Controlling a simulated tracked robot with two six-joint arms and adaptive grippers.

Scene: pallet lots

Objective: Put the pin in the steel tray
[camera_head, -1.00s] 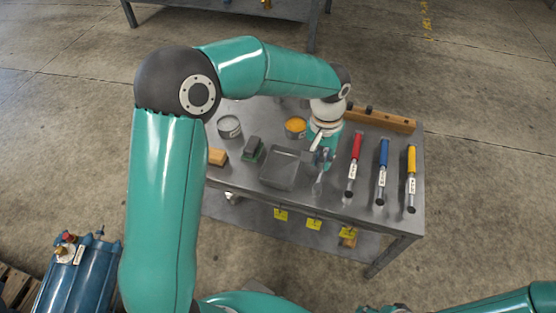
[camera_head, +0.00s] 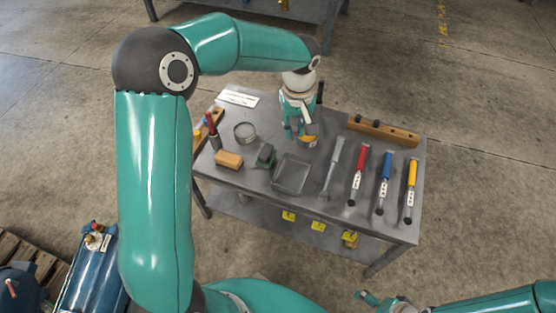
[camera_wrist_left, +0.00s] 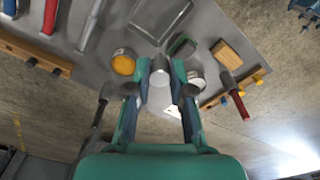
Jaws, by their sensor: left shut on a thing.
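The steel tray (camera_head: 291,174) is a shallow, empty, grey square tray near the middle of the table's front; it also shows at the top of the left wrist view (camera_wrist_left: 160,18). My left gripper (camera_head: 301,133) is above the table behind the tray, beside the tin of orange contents (camera_head: 308,143), which it partly hides. In the left wrist view its two fingers (camera_wrist_left: 161,70) are shut on a pale grey round piece, the pin (camera_wrist_left: 160,76), seen end-on. The pin's lower part is hidden. The gripper and pin are apart from the tray in the picture.
A grey wrench (camera_head: 333,165) lies right of the tray, beside red (camera_head: 357,172), blue and yellow-handled tools. A green-and-black block (camera_head: 265,156), wooden block (camera_head: 229,160) and open tin (camera_head: 244,132) stand left. A wooden rail (camera_head: 383,130) lies at the back right.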

